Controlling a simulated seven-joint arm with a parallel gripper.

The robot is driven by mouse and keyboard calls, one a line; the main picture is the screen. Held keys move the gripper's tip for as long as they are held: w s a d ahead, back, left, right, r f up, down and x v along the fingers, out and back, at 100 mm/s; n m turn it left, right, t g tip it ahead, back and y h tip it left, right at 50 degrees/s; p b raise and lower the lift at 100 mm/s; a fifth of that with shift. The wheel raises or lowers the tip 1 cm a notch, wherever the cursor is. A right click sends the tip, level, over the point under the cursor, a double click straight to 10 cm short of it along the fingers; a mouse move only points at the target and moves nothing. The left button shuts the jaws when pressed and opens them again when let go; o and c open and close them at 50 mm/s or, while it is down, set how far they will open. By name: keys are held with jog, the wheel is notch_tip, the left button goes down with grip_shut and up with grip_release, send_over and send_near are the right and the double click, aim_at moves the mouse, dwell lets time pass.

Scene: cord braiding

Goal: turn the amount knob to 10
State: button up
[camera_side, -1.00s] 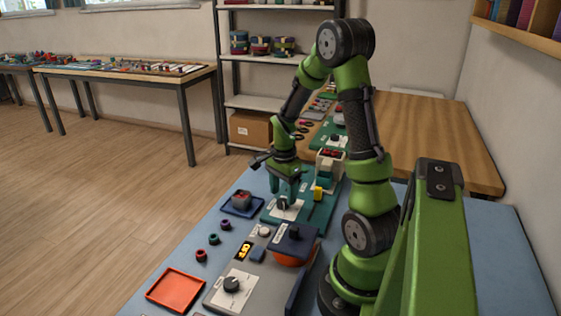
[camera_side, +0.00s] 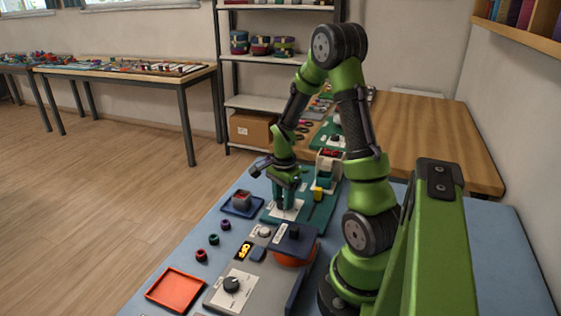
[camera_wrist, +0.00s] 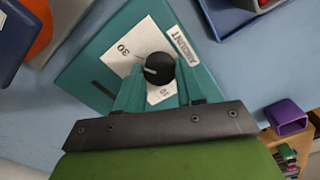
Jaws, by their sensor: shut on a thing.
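The amount knob (camera_wrist: 158,66) is a round black knob with a light pointer line. It stands on a white dial card (camera_wrist: 125,62) on a teal panel, next to a label reading AMOUNT (camera_wrist: 182,44). The card shows 30 and another number that is partly covered. My gripper (camera_wrist: 158,76) has its two teal fingers closed on the sides of the knob. In the side view my gripper (camera_side: 284,203) reaches down onto the teal panel (camera_side: 318,216), and its fingers hide most of the knob there.
A dark blue tray (camera_side: 230,209) holding a cup and several small coloured rings lie to the left. An orange tray (camera_side: 176,289) lies at the front left.

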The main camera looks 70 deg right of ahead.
jog(key=shift+n, duration=0.3)
jog(key=n, duration=1.1)
jog(key=shift+w+n, duration=0.1)
jog(key=shift+n, duration=0.3)
jog(key=n, duration=1.1)
jog(key=shift+n, duration=0.4)
jog(key=o, duration=1)
jog(key=shift+o, duration=0.2)
jog(key=shift+r, duration=0.1)
